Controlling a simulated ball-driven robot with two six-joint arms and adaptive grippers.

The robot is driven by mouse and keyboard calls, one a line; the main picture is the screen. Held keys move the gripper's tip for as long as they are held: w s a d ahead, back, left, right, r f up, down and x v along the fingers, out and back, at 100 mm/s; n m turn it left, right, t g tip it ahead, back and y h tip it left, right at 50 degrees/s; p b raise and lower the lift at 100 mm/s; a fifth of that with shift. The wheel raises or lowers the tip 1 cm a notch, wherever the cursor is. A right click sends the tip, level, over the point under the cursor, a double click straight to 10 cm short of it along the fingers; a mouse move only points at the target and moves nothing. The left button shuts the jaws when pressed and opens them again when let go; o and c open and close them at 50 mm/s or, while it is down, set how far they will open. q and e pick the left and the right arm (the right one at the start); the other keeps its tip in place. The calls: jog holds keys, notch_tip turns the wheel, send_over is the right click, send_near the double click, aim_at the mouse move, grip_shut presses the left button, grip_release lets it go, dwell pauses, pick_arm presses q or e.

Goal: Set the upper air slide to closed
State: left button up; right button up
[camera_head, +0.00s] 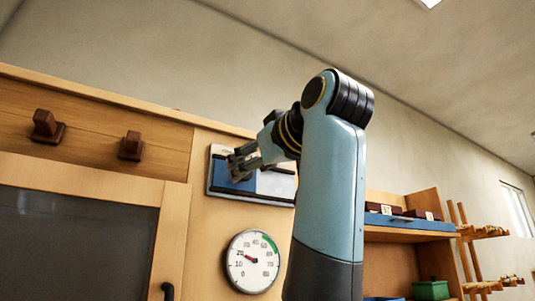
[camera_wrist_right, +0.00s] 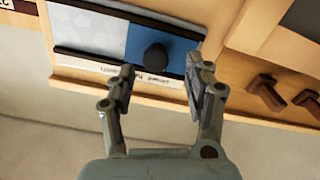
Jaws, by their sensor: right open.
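The upper air slide (camera_head: 268,183) is a blue plate in a pale, framed panel (camera_head: 284,194) on the wooden wall, above a round gauge. In the right wrist view the blue slide (camera_wrist_right: 138,40) carries a round dark knob (camera_wrist_right: 155,57) and sits between two dark rails. A pale area shows to its left there. My right gripper (camera_head: 238,166) is in front of the panel's left part in the head view. In the wrist view my right gripper (camera_wrist_right: 161,68) is open, one finger on each side of the knob, with gaps visible. In the head view the knob is hidden. My left gripper is out of view.
A round gauge (camera_head: 252,262) hangs below the panel. Two dark wooden pegs (camera_head: 47,127) stick out at the left, above a dark-glazed door (camera_head: 70,245). Shelves with a blue tray (camera_head: 410,222) and a green box (camera_head: 431,290) stand at the right.

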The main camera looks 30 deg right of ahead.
jog(key=s, duration=0.8)
jog(key=shift+w+d+f, duration=0.1)
jog(key=shift+f, duration=0.05)
